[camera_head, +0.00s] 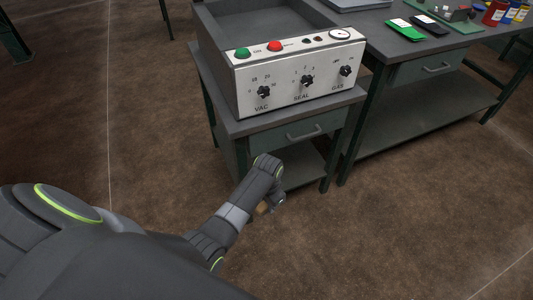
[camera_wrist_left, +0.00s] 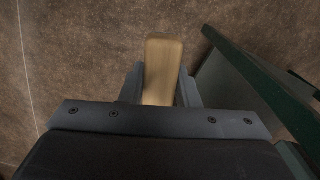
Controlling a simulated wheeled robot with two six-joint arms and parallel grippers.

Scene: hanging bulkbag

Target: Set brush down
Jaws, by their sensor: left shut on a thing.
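My left gripper (camera_wrist_left: 162,92) is shut on the brush, whose pale wooden body (camera_wrist_left: 163,62) stands out between the two fingers in the left wrist view. The left gripper (camera_head: 268,205) is low, in front of the bench that carries the sealing machine, over the brown floor. My right gripper is in neither view.
The vacuum sealing machine (camera_head: 300,78) with knobs and buttons stands on a small bench (camera_head: 290,122) with a drawer and a lower shelf. A longer workbench (camera_head: 400,45) to the right holds green and black pouches (camera_head: 407,30) and several coloured jars. The floor (camera_head: 420,200) in front is clear.

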